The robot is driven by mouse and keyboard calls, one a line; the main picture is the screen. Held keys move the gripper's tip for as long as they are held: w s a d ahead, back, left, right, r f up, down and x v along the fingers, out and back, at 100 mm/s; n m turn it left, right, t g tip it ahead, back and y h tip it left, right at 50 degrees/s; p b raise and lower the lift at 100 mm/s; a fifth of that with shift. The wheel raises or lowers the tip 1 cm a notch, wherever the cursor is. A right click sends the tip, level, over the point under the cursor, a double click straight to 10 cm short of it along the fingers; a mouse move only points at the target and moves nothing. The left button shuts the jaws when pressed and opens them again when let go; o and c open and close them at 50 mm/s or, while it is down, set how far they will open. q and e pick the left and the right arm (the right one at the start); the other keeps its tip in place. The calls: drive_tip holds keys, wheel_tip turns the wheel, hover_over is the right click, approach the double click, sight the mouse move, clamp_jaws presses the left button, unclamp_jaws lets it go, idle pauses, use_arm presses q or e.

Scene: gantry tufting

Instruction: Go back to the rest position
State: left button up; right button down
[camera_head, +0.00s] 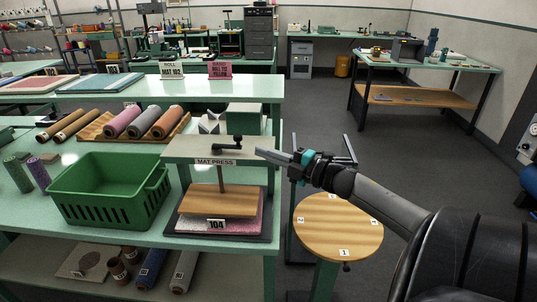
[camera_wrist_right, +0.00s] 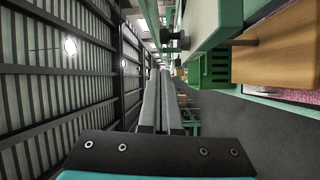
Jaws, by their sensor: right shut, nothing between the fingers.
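My right gripper (camera_head: 274,156) reaches in from the right in the head view. Its fingers are shut and empty, and they point left at the right end of the mat press (camera_head: 230,148). In the right wrist view its two fingers (camera_wrist_right: 164,103) lie close together, with the press's pale green frame at the upper right. I cannot tell whether the fingertips touch the press. The press has a dark handle on top and a wooden plate (camera_head: 218,200) over a pink mat tagged 104. My left gripper is not in view.
A green crate (camera_head: 108,203) stands left of the press on the pale green bench. Rolls (camera_head: 145,122) lie behind it. A round wooden stool (camera_head: 338,226) stands right of the bench, below my right forearm. Open grey floor (camera_head: 315,110) lies beyond, with another table (camera_head: 425,60) at the back right.

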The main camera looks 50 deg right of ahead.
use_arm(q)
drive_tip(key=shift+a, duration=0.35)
use_arm(e)
drive_tip(key=shift+s+d, duration=0.1)
drive_tip(key=shift+s, duration=0.25)
drive_tip(key=shift+f, duration=0.1)
